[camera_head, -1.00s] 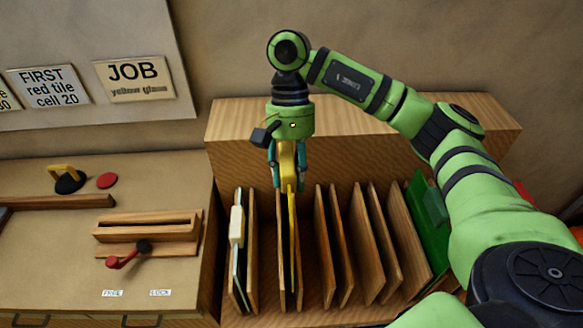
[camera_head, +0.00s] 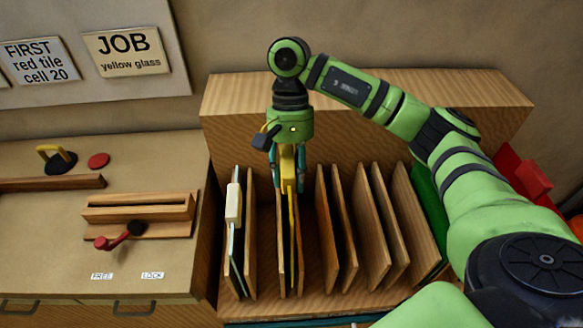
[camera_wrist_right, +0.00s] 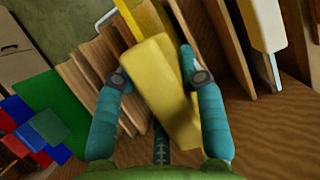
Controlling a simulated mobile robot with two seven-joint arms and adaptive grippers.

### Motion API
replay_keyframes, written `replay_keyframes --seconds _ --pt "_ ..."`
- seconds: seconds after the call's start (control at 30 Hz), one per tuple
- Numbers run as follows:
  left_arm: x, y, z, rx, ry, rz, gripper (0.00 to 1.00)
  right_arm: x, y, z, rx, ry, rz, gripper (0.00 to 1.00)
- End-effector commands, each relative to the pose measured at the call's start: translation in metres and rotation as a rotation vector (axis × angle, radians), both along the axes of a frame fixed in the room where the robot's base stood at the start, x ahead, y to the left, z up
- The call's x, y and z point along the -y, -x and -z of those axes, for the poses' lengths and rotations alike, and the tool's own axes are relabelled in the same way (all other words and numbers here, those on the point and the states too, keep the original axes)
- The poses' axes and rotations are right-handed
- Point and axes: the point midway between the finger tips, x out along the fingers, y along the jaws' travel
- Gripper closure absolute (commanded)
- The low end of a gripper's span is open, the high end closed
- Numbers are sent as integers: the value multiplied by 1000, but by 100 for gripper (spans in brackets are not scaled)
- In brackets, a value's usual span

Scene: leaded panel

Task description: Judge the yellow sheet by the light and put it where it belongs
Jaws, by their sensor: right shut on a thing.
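My right gripper (camera_head: 287,180) points down over the wooden rack (camera_head: 365,92), shut on the yellow grip of the yellow sheet (camera_head: 292,225). The sheet stands on edge between two wooden dividers, seen almost edge-on. In the right wrist view the gripper (camera_wrist_right: 160,95) has its teal fingers on either side of the thick yellow grip (camera_wrist_right: 163,85). The sheet's lower edge and how deep it sits are hard to tell. The job card (camera_head: 123,52) reads "yellow glass". My left gripper is not in view.
A pale sheet with a cream grip (camera_head: 234,203) stands in the slot to the left. A green sheet (camera_head: 424,185) is at the rack's right end, beside a red thing (camera_head: 522,175). On the bench are a slotted wooden holder (camera_head: 138,208) and a red-knobbed lever (camera_head: 118,237).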

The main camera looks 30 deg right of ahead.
Motion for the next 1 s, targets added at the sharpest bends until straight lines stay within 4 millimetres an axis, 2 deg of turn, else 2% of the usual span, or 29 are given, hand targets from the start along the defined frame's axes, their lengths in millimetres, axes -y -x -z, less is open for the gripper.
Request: replay_keyframes --seconds 0.43,0.7,1.0 --pt "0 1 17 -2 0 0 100 0 -1 37 4 -3 0 99" --pt "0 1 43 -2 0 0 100 0 -1 58 5 -4 0 99" --pt "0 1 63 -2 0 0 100 0 -1 75 6 -3 1 99"
